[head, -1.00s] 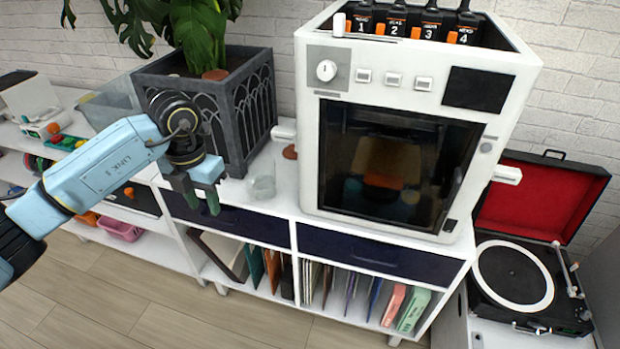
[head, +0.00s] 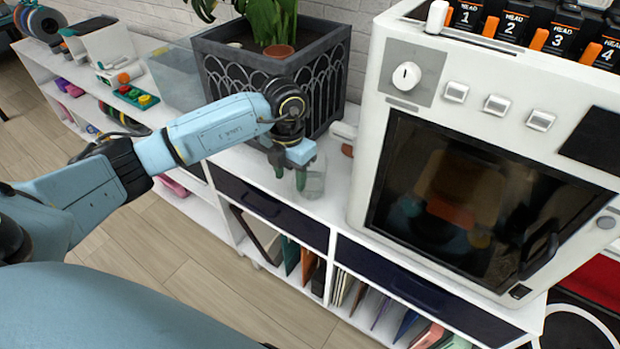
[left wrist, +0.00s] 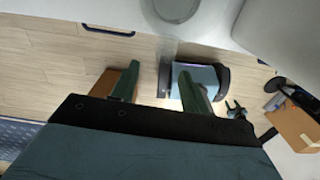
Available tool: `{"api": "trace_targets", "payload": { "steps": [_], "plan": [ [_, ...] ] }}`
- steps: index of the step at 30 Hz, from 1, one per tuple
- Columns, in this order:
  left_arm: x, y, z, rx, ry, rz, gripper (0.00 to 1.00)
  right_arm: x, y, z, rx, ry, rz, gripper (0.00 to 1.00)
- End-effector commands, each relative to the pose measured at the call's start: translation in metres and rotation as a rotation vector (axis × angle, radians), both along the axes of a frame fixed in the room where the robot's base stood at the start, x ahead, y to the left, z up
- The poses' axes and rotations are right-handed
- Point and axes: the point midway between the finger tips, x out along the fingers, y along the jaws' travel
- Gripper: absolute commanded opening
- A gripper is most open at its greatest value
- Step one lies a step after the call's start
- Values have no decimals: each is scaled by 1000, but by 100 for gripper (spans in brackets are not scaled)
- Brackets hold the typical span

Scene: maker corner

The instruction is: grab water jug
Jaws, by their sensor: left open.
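A small clear vessel, which I take for the water jug (head: 314,183), stands upright on the white cabinet top between the planter and the white machine. My left gripper (head: 289,172) is open beside its left side. One green finger overlaps the vessel's left edge in the head view; I cannot tell whether they touch. In the left wrist view the open fingers (left wrist: 158,75) have nothing solid between them. A faint rounded clear shape (left wrist: 176,9) at the top edge there may be the jug. My right gripper is not in view.
A dark square planter (head: 235,68) stands close behind the gripper. The large white machine (head: 368,160) stands right of the jug. The cabinet top (head: 262,172) is narrow, with dark drawers (head: 272,212) below its front edge.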

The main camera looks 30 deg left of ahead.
Motion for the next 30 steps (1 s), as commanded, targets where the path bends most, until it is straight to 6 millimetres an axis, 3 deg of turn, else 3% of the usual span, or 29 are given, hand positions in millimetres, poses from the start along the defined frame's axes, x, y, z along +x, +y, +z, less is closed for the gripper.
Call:
{"api": "trace_targets", "payload": {
  "steps": [4,12,18,24,30],
  "plan": [
    [0,-1,-11,0,0,-1,45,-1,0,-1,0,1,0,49],
    [8,-5,-45,-1,3,1,45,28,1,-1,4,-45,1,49],
    [8,-4,-63,0,1,0,45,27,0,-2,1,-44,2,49],
    [8,-3,-63,1,-1,-1,45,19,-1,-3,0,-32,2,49],
    [8,-3,-63,1,-1,-1,22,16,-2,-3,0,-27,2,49]
  ]
}}
